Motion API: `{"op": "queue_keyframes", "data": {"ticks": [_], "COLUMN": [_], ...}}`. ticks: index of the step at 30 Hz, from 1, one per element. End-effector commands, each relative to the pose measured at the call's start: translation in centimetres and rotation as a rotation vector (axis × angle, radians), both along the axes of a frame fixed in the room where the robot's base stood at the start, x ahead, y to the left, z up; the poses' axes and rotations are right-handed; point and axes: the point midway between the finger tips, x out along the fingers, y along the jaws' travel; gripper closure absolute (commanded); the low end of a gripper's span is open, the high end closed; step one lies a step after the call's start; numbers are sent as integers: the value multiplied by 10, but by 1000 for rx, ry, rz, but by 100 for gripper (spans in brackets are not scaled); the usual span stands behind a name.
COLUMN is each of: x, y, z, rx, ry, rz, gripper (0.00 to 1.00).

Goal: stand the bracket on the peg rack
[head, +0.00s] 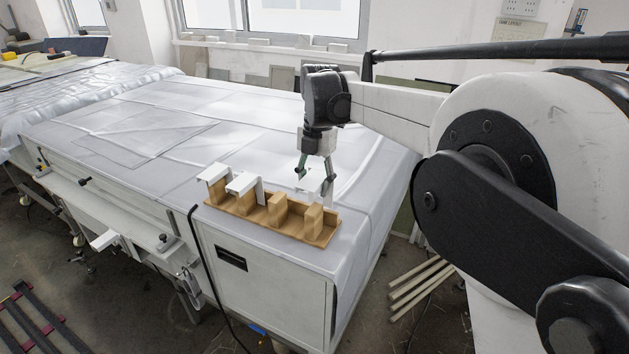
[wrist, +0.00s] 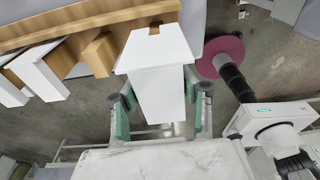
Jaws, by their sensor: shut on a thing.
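A white bracket (head: 307,182) is held between the fingers of my gripper (head: 315,177), at the right end of the peg rack. In the wrist view the bracket (wrist: 160,88) sits between both green-sided fingers (wrist: 160,106), its flat plate toward the rack and a small notch in that plate's edge. The wooden peg rack (head: 256,220) has several block pegs in a row. Two white brackets (head: 213,171) (head: 241,183) stand on the left pegs. The third peg (head: 277,208) and the right-end peg (head: 313,217) look bare. I cannot tell whether the held bracket touches a peg.
The rack stands near the front edge of a sheet-covered white machine top (head: 150,125). The top is mostly clear behind and left of it. A black cable (head: 198,250) hangs over the front edge. Pale rods (head: 420,280) lie on the floor at right.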

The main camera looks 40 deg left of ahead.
Motion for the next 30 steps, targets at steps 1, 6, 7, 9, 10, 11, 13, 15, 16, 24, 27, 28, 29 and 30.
{"op": "queue_keyframes", "data": {"ticks": [1, 6, 7, 9, 10, 11, 13, 15, 16, 24, 27, 28, 29, 30], "x": [0, 0, 0, 0, 0, 0, 0, 0, 0, 0, 0, 0, 0, 0], "y": [0, 0, 0, 0, 0, 0, 0, 0, 0, 0, 0, 0, 0, 0], "z": [-4, -12, -14, -18, -19, -21, -24, -28, -30, -43, -48, -50, -51, -53], "rx": [0, 0, 0, 0, 0, 0, 0, 0, 0, 0, 0, 0, 0, 0], "ry": [0, 0, 0, 0, 0, 0, 0, 0, 0, 0, 0, 0, 0, 0], "rz": [0, 0, 0, 0, 0, 0, 0, 0, 0, 0, 0, 0, 0, 0], "gripper": [96, 96, 96, 96, 96, 96, 96, 96, 96, 96, 96, 96, 96, 96]}}
